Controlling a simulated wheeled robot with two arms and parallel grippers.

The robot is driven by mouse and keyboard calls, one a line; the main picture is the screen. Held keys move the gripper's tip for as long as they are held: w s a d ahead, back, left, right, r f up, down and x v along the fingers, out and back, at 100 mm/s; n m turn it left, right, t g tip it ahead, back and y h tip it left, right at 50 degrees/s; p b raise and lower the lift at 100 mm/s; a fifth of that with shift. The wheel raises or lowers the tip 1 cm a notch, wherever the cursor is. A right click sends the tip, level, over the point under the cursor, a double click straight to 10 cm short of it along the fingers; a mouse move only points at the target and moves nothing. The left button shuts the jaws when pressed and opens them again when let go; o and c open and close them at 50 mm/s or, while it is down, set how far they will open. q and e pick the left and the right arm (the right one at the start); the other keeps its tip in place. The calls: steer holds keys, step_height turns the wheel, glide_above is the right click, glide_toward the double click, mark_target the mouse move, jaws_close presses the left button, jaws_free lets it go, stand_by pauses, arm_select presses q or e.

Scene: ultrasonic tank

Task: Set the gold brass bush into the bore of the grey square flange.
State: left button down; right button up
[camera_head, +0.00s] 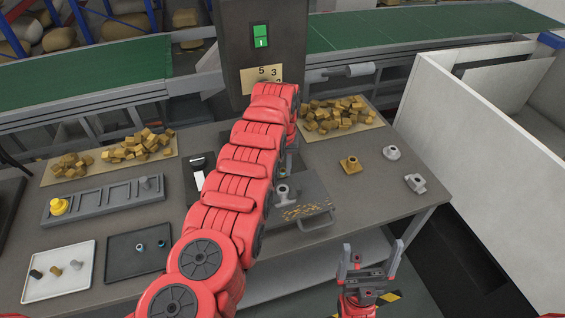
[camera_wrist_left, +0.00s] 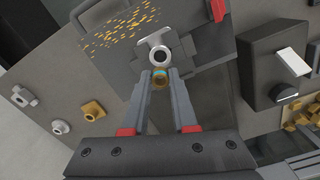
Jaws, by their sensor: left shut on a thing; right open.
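In the left wrist view, my left gripper (camera_wrist_left: 160,73) is shut on the gold brass bush (camera_wrist_left: 160,83), which shows a cyan band at its far end. Just beyond the fingertips is a light grey flange (camera_wrist_left: 159,42) with a round, dark bore. The bush appears close to the flange, but I cannot tell whether they touch. In the head view the flange (camera_head: 283,191) sits on a dark plate; its square outline is not clear. My red left arm hides the left gripper and bush there. My right gripper (camera_head: 372,258) is open and empty, in front of the table.
A gold flange (camera_head: 350,165) and two grey parts (camera_head: 391,152) (camera_head: 416,183) lie to the right. A white tray (camera_head: 40,294), a black tray (camera_head: 122,267) and a grey slotted rack (camera_head: 88,203) are at left. Block piles lie behind.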

mark_target(283, 190)
arm_select(q)
steer(key=shift+f+b, duration=2.15)
steer(key=shift+f, duration=0.85)
steer(key=shift+s+r+p, duration=0.1)
steer(key=shift+p, duration=0.85)
steer(key=shift+f, duration=0.5)
steer(key=shift+c, duration=0.7)
jaws_free()
step_height(283, 190, up, 5)
steer(key=p, duration=0.3)
steer(key=shift+p, duration=0.35)
steer(key=shift+r+p, duration=0.5)
steer(key=shift+r, duration=0.5)
